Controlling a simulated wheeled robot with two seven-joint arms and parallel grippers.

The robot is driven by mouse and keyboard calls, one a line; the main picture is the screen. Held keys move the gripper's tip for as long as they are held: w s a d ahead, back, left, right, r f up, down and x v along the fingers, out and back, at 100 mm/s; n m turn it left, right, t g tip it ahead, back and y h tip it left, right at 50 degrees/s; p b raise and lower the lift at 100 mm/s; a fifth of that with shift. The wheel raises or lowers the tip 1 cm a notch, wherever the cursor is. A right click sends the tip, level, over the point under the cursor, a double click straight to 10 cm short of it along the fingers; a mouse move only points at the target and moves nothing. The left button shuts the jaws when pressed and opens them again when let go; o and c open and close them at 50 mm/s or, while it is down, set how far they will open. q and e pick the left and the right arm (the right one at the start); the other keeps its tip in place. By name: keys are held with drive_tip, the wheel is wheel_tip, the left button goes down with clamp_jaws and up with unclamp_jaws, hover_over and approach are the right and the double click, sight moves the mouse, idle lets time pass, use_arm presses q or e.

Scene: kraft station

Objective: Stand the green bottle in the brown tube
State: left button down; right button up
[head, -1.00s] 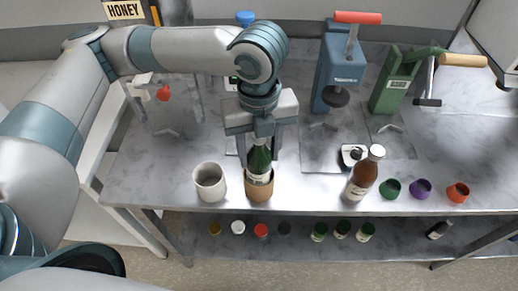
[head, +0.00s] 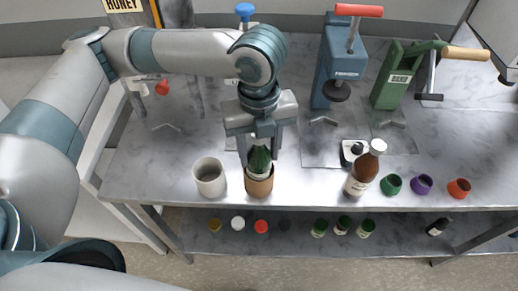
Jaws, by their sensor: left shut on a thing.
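The green bottle (head: 260,160) stands about upright in the brown tube (head: 259,187), its lower part hidden by the tube wall. The tube stands near the front edge of the table. My left gripper (head: 261,147) points down from above and is shut on the upper part of the green bottle. Whether the bottle touches the tube's floor cannot be seen. My right gripper is not in view.
A white-grey cup (head: 209,178) stands just left of the tube. A brown bottle with a white cap (head: 363,170) stands to the right, with green (head: 391,185), purple (head: 421,184) and orange (head: 459,188) caps beyond. Blue (head: 340,70) and green (head: 393,78) presses stand behind.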

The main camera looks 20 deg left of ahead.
sight(259, 144)
use_arm(q)
drive_tip(key=shift+c, duration=1.5)
unclamp_jaws()
drive_tip(key=shift+r+p, duration=1.5)
drive_tip(key=shift+p, duration=0.45)
drive_tip(key=shift+r+p, duration=3.05)
drive_tip(key=shift+p, duration=0.4)
drive_tip(key=shift+s+f, duration=0.1)
